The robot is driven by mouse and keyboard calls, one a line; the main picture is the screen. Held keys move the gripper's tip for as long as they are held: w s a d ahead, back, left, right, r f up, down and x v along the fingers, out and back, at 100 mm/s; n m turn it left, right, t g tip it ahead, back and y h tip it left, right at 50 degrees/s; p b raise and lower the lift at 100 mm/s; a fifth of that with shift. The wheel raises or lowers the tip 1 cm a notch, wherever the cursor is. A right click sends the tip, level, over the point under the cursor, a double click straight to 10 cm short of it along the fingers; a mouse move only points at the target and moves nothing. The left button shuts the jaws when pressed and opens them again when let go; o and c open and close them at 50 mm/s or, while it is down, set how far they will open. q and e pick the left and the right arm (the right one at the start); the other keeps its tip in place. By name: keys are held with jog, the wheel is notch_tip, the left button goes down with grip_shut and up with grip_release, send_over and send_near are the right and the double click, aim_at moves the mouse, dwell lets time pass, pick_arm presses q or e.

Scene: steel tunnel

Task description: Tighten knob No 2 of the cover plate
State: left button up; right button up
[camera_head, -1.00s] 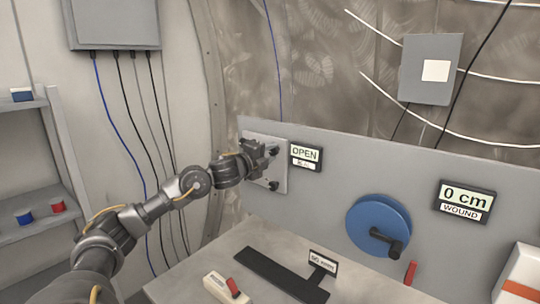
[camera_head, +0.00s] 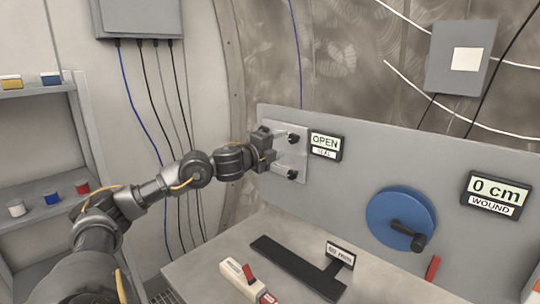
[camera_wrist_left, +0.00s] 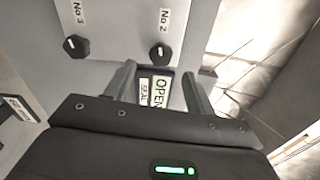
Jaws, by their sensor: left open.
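The grey cover plate (camera_head: 300,163) is mounted on the left end of the upright panel, with dark knobs (camera_head: 292,174) on its face. In the left wrist view, knob No 2 (camera_wrist_left: 160,53) is a black knob with a pale mark, below its label "No 2". Another knob (camera_wrist_left: 76,46) is to its left, its label looking like "No 3". My left gripper (camera_head: 272,153) is in front of the plate's left part. In the left wrist view, its fingers (camera_wrist_left: 160,85) are apart and empty, just below knob No 2 and not around it. The gripper hides part of the plate in the head view.
A sign (camera_head: 325,145) reading "OPEN" and "SEAL" is right of the plate. A blue reel (camera_head: 390,208) with a dark crank and a "0 cm WOUND" display (camera_head: 492,195) are further right. A black T-shaped piece (camera_head: 290,265) and a red-switch box (camera_head: 240,277) lie on the bench.

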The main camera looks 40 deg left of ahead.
pick_arm(q)
jog(key=shift+s+d+b, duration=0.15)
jog(key=shift+s+b, duration=1.45)
jog(key=shift+s, duration=1.3)
